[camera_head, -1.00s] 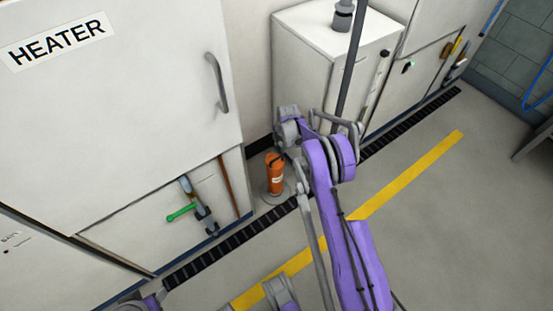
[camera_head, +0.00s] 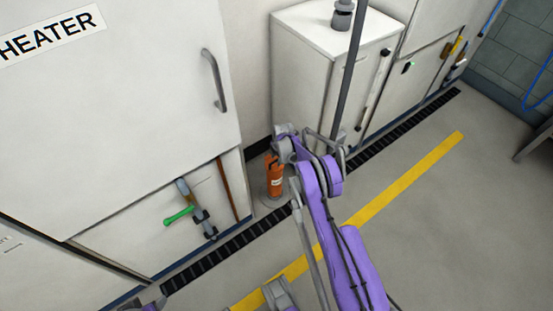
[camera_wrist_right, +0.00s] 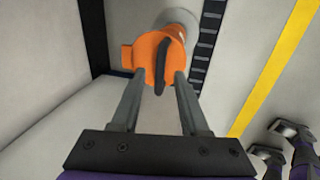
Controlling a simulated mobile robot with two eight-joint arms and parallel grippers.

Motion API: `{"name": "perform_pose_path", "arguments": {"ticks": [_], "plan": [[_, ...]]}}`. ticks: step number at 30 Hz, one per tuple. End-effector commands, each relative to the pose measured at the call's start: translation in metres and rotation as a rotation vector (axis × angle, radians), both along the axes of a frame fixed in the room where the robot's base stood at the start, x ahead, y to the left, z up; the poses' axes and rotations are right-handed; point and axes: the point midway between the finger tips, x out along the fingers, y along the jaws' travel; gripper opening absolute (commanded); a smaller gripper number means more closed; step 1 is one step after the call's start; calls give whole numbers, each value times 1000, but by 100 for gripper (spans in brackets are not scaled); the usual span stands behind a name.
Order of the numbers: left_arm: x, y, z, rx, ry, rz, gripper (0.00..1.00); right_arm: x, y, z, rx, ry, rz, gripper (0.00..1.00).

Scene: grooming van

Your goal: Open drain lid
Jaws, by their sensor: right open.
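A round grey disc (camera_head: 284,196) lies on the floor by the wall and may be the drain lid; it also shows in the right wrist view (camera_wrist_right: 186,17). An orange cylinder (camera_head: 275,181) with a dark handle stands on it and hides much of it. My right gripper (camera_wrist_right: 159,76) is open above the cylinder. In the right wrist view, its fingertips are on either side of the top of the orange cylinder (camera_wrist_right: 150,50), with the dark handle between them. I cannot tell if they touch it.
A black slotted floor channel (camera_head: 235,243) runs along the cabinets, with a yellow line (camera_head: 405,180) beside it. The heater cabinet (camera_head: 120,120) is close on the left and a white cabinet (camera_head: 308,75) behind.

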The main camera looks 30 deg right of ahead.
Motion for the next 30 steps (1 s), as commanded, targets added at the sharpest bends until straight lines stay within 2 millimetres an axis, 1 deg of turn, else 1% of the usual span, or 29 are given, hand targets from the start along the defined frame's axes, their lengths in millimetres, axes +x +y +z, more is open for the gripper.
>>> {"name": "perform_pose_path", "arguments": {"ticks": [2, 5, 9, 10, 30], "plan": [[0, 0, 0, 0, 0, 0, 50, 0, 0, 0, 0, 0, 0, 45], [0, 0, 0, 0, 0, 0, 50, 0, 0, 0, 0, 0, 0, 28], [0, 0, 0, 0, 0, 0, 50, 0, 0, 0, 0, 0, 0, 3], [0, 0, 0, 0, 0, 0, 50, 0, 0, 0, 0, 0, 0, 0], [0, 0, 0, 0, 0, 0, 50, 0, 0, 0, 0, 1, 0, 0]]}}
